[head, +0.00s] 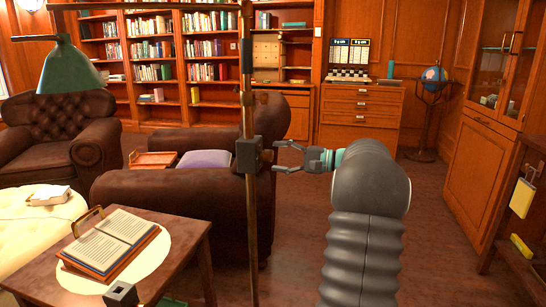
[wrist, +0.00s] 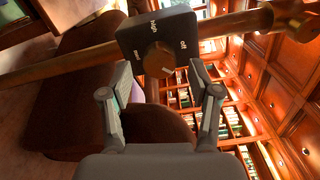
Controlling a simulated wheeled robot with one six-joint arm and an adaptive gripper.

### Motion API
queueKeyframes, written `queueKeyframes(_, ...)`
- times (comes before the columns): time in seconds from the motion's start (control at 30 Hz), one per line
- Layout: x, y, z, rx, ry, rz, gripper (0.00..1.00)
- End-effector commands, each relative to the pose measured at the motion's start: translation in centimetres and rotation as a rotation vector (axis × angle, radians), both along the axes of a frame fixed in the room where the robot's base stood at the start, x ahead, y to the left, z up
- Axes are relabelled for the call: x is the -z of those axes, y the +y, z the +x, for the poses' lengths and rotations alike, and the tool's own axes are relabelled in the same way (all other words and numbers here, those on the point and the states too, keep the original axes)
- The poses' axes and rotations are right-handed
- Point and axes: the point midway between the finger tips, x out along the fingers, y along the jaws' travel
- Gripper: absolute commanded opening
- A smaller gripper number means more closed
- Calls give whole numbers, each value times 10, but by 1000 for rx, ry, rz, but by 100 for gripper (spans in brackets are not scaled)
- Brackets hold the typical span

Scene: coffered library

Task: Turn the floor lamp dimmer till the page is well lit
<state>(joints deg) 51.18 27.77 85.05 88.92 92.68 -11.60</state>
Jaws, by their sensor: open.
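The floor lamp has a green shade (head: 68,68) at the upper left and a brass pole (head: 248,90). Its dark dimmer box (head: 248,155) sits on the pole. In the wrist view the box (wrist: 182,36) has a round brown knob (wrist: 158,60) and labels; "high" and "off" are readable, a left one is not clear. The knob's setting is hard to tell. My gripper (head: 284,157) is open just right of the box. In the wrist view its fingers (wrist: 160,72) stand either side of the knob, apparently not touching it. The open book (head: 115,240) lies on a stand, in a pale round patch.
The side table (head: 185,240) holds the book and a small dark box (head: 121,294). A brown leather armchair (head: 185,195) stands behind the pole. A cream ottoman (head: 35,225) is at left. Open floor (head: 290,255) lies right of the pole; wooden cabinets (head: 480,150) line the right.

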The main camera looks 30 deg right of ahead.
Motion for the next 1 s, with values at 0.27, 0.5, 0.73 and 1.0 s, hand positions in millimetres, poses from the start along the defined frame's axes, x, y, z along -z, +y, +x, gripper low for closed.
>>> queueKeyframes(0.27,1,-39,-42,4,1,1,62)
queueKeyframes(0.5,0,-58,-64,2,0,0,62)
queueKeyframes(0.73,0,-62,-69,1,1,1,62)
queueKeyframes(1.0,0,-62,-69,1,0,0,62)
